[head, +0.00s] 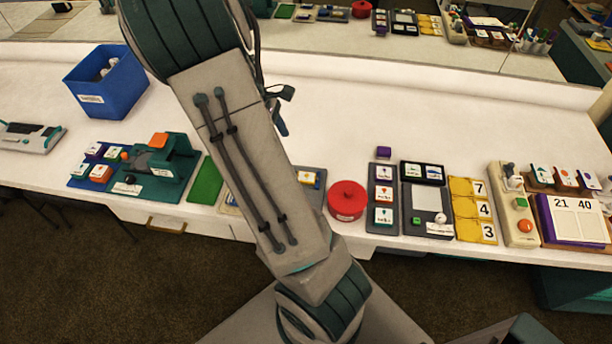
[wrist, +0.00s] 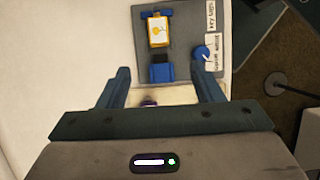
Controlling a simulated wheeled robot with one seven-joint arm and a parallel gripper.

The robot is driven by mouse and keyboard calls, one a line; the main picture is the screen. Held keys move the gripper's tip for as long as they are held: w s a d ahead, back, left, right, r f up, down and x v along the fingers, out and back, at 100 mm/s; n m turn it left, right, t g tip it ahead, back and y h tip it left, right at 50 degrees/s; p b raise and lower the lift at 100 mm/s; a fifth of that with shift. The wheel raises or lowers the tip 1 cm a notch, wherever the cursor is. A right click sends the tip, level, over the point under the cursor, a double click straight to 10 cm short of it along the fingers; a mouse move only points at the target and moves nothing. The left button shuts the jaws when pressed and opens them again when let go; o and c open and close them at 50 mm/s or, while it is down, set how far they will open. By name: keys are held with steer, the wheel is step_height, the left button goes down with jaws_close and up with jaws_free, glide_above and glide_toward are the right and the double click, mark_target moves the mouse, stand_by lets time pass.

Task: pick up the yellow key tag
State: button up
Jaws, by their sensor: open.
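A yellow-edged key tag (wrist: 158,30) with a white face and a small orange picture sits on a blue holder on a grey board (wrist: 183,30) in the wrist view. A blue block (wrist: 161,70) lies between the fingertips and the tag. My gripper is hidden in the head view.
A round blue piece (wrist: 204,53) and a white label strip (wrist: 212,32) lie on the board's right side. A red round box (head: 346,199) and a green mat (head: 206,182) stand near the board. The white counter behind is mostly clear.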

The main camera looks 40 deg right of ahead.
steer(key=x, duration=0.9)
steer(key=p+x, duration=0.1)
steer(key=x, duration=0.4)
steer(key=shift+d+r, duration=0.15)
steer(key=shift+d, duration=0.15)
steer(key=c, duration=1.1)
steer(key=shift+c, duration=0.2)
